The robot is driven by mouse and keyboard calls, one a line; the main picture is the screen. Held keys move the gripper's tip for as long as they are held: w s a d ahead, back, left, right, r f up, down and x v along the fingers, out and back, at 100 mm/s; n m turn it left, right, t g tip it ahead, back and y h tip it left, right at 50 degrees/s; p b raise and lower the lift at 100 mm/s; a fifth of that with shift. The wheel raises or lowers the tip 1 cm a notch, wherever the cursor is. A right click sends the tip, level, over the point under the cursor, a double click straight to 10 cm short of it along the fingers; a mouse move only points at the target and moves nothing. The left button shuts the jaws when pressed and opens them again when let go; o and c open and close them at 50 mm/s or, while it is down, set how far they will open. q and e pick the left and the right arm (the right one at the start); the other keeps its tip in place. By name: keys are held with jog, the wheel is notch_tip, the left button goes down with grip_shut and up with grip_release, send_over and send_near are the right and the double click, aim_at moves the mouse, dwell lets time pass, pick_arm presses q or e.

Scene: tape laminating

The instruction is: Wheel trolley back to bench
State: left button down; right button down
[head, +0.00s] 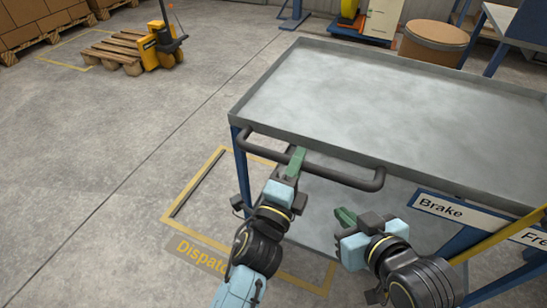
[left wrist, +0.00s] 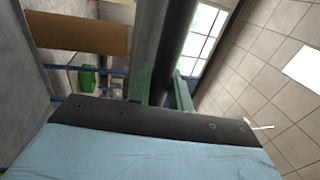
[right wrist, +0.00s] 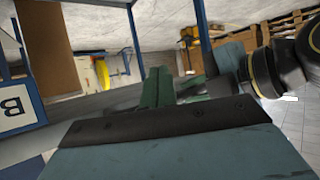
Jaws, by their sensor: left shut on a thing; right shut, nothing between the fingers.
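The trolley (head: 390,95) has a grey metal top tray, blue legs and a dark bar handle (head: 345,177) on its near side. It stands over the yellow-outlined Dispatch bay on the floor. My left gripper (head: 296,160) is shut on the handle toward its left part; in the left wrist view the dark bar (left wrist: 177,50) runs between the fingers. My right gripper (head: 345,217) is shut and empty, just below and apart from the handle's right part. A blue-legged bench (head: 518,22) shows partly at the top right; whether it is the task's bench I cannot tell.
A Brake/Free label (head: 455,211) and a yellow lever (head: 500,237) are at the trolley's right side. A brown drum (head: 434,42) stands behind the trolley. A pallet (head: 115,47) with a yellow pallet truck (head: 162,45) is far left. The floor at left is clear.

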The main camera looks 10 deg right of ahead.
pick_arm(q)
jog(key=shift+s+d+f, duration=0.25)
jog(key=shift+d+f, duration=0.05)
jog(key=shift+d, duration=0.1)
jog(key=shift+s+d+r, duration=0.1)
jog(key=shift+d+r, duration=0.05)
jog(key=shift+d, duration=0.05)
pick_arm(e)
jog(key=shift+w+a+r+t, duration=0.25)
jog(key=shift+r+t, duration=0.1)
jog(key=shift+r, duration=0.1)
jog(key=shift+w+a+r+t, duration=0.1)
jog(key=shift+w+r+t, duration=0.15)
jog(key=shift+r+t, duration=0.15)
pick_arm(q)
jog(key=c, duration=1.3)
grip_release()
jog(key=shift+r, duration=0.1)
jog(key=shift+c, duration=0.2)
